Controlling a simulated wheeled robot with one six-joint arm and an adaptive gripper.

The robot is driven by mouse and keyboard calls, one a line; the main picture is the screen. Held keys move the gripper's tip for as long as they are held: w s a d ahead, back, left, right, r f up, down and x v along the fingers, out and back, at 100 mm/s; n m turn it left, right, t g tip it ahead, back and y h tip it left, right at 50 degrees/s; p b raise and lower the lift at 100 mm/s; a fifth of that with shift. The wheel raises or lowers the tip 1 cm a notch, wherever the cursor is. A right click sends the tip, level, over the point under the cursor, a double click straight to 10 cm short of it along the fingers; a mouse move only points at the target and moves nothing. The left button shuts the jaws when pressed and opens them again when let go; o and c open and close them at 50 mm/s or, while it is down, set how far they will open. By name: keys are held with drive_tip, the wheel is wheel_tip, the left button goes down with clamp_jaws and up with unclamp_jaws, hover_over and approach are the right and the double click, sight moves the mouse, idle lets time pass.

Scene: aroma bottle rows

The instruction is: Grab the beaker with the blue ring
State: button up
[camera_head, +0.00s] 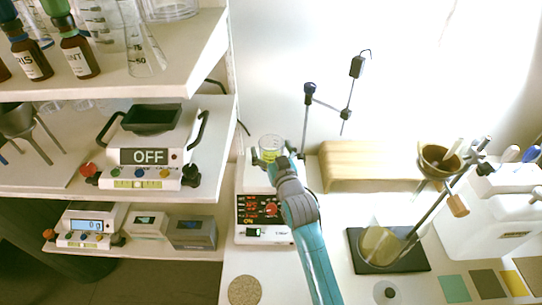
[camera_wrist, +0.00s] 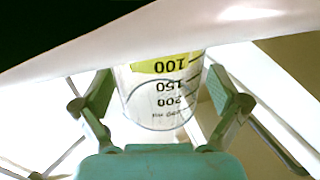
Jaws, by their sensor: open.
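A clear beaker (camera_head: 271,146) with yellow-green contents stands on a white device (camera_head: 264,212) with a red display. In the wrist view the beaker (camera_wrist: 162,92) appears inverted, with black marks 100, 150 and 200; I cannot make out a blue ring on it. My gripper (camera_head: 274,157) is at this beaker. The wrist view shows the fingers (camera_wrist: 162,104) open on either side of it, with gaps, not closed on it. Another glass vessel (camera_head: 380,246) with yellowish contents stands on a black stand base at the right; no blue ring shows there.
Shelves at the left hold brown bottles (camera_head: 77,55), a flask (camera_head: 145,52) and a device reading OFF (camera_head: 146,158). A wooden stand (camera_head: 372,166) is behind my arm. A metal stand (camera_head: 338,100) rises behind the beaker. A cork mat (camera_head: 244,290) lies in front.

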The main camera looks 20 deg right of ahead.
drive_tip(key=c, duration=1.4)
drive_tip(key=shift+c, duration=0.2)
drive_tip(key=shift+r, duration=0.15)
